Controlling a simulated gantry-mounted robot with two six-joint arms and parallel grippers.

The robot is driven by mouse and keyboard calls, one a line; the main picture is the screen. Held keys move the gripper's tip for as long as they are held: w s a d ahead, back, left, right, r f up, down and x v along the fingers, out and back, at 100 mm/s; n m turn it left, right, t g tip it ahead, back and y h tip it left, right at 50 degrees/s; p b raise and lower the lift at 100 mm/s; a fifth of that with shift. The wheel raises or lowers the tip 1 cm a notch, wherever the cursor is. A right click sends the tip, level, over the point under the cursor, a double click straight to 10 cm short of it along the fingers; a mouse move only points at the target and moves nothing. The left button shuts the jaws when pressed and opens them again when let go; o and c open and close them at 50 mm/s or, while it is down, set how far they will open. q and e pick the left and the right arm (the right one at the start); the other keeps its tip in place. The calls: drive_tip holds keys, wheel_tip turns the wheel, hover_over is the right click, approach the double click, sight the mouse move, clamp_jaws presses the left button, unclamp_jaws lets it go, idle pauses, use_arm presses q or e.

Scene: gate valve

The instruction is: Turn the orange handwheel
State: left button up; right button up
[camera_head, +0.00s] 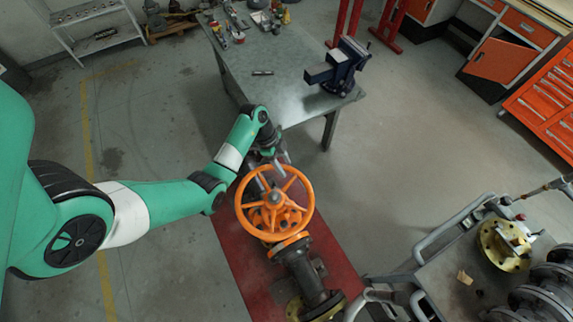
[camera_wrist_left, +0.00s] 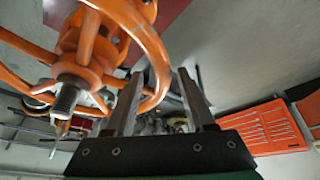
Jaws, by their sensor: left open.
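The orange handwheel (camera_head: 307,190) is a spoked ring on top of the valve (camera_head: 300,268), in the middle of the head view. In the left wrist view its rim (camera_wrist_left: 163,62), spokes and threaded stem (camera_wrist_left: 66,97) fill the upper left. My left gripper (camera_head: 274,166) is at the far side of the wheel, by its rim. In the left wrist view the left gripper (camera_wrist_left: 160,78) is open, and part of the rim shows between its two fingers. I cannot tell whether a finger touches the rim. My right gripper is not in view.
The valve stands on a red base (camera_head: 237,262). Behind it is a grey workbench (camera_head: 255,90) with a blue vise (camera_head: 340,68). A metal cart (camera_head: 440,268) with flanged parts stands at the lower right. Orange tool cabinets (camera_head: 545,95) stand at the upper right.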

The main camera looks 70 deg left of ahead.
use_arm(q)
clamp_jaws()
idle(1.3)
